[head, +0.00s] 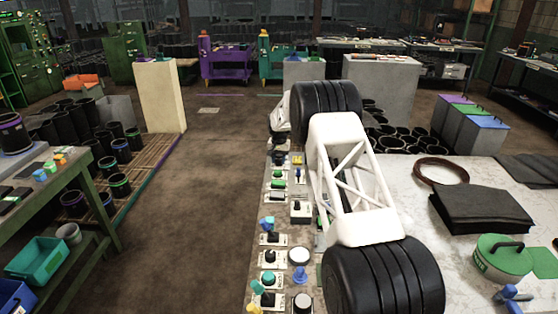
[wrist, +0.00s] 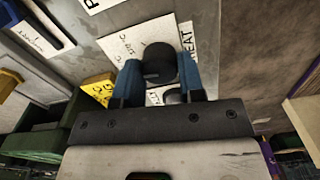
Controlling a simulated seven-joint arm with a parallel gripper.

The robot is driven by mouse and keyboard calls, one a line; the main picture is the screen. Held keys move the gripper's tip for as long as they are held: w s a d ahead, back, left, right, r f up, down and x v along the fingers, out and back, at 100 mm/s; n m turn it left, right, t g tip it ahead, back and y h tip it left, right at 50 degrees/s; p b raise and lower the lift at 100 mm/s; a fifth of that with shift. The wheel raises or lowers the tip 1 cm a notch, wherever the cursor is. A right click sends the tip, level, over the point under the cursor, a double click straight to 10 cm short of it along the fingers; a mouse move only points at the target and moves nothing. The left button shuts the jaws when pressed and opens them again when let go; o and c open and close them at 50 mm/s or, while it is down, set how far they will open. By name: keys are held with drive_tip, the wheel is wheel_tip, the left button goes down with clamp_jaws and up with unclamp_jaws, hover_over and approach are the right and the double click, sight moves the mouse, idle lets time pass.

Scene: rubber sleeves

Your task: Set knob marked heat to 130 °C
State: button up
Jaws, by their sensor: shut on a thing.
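The heat knob (wrist: 158,58) is a black round knob on a pale plate in the wrist view. A white label reading HEAT (wrist: 187,42) lies just right of it. My gripper (wrist: 160,68) has its two blue fingers on either side of the knob and is shut on it. The scale marks around the knob are partly covered and too small to read, so I cannot tell its setting. In the head view my arm hides the gripper and this knob.
In the head view, a control strip (head: 283,222) with several knobs and buttons runs along the table's left edge. A dark folded sheet (head: 485,212) and a green lidded thing (head: 500,262) lie right.

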sight(279, 160)
drive_tip(key=n, duration=0.6)
drive_tip(key=shift+n, duration=0.3)
drive_tip(key=n, duration=0.3)
drive_tip(key=shift+s+n, duration=0.1)
drive_tip(key=shift+n, duration=1.8)
drive_tip(key=o, duration=0.9)
drive_tip(key=shift+r, duration=3.9)
